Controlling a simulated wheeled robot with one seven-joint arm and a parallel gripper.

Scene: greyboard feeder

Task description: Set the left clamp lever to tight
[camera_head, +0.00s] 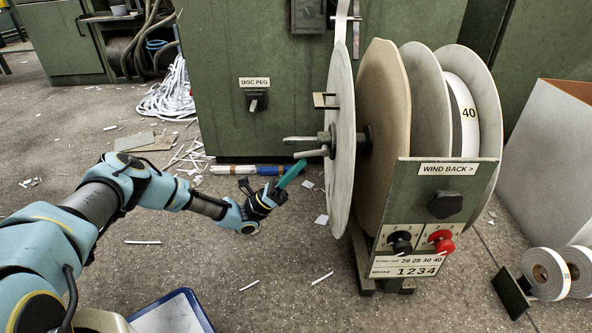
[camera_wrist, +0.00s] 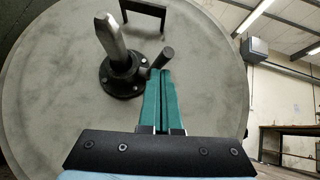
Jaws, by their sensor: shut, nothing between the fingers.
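The left clamp lever is on the dark hub (camera_wrist: 122,74) at the middle of the large grey left disc (camera_head: 341,150). In the wrist view the lever (camera_wrist: 162,59) is a short dark handle pointing up and right from the hub, beside the pale shaft (camera_wrist: 110,38). In the head view the lever (camera_head: 313,153) shows just under the shaft (camera_head: 300,140). My gripper (camera_head: 302,164) has teal fingers, shut and empty. In the wrist view its fingertips (camera_wrist: 160,73) are right at the lever, just below its handle; I cannot tell whether they touch.
A dark bracket (camera_head: 324,101) sticks out of the disc above the hub. The control panel (camera_head: 444,180) with black and red knobs stands at the right. Paper rolls (camera_head: 545,272) lie on the floor at far right.

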